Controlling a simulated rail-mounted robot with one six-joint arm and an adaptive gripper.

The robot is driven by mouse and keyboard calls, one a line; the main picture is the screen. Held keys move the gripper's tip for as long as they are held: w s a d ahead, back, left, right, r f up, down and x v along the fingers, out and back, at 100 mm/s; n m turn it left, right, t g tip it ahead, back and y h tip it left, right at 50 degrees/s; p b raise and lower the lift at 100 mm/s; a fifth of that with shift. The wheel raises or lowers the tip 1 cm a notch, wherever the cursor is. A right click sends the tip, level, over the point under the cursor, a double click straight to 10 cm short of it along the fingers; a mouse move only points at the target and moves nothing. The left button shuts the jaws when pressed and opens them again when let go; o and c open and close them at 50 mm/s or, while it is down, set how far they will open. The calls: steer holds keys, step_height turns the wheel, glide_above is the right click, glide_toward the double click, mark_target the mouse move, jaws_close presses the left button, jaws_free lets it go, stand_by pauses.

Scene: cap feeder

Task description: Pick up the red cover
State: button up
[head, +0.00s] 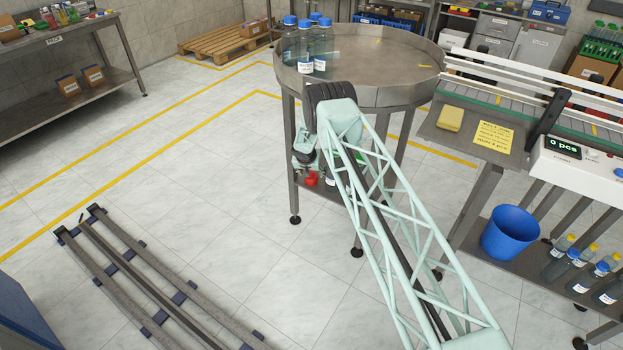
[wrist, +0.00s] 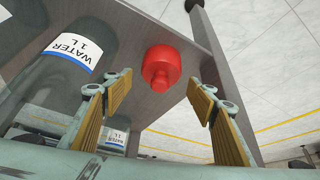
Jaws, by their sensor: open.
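The red cover (wrist: 160,66) lies on a grey metal shelf (wrist: 205,40) in the wrist view, between and beyond the tips of my fingers. It also shows as a small red shape (head: 311,179) below my wrist in the head view, under the round table. My gripper (wrist: 160,92) is open, with one finger on each side of the cover and visible gaps to both. Nothing is held. In the head view my arm hides part of the shelf and most of my gripper.
Above the shelf is the round table (head: 385,85) with several blue-capped bottles (head: 320,50). A table leg (head: 293,200) stands near my wrist. A blue bin (head: 510,232) is at right.

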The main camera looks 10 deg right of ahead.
steer(key=shift+x, duration=0.85)
steer(key=shift+c, duration=0.6)
steer(key=c, duration=0.8)
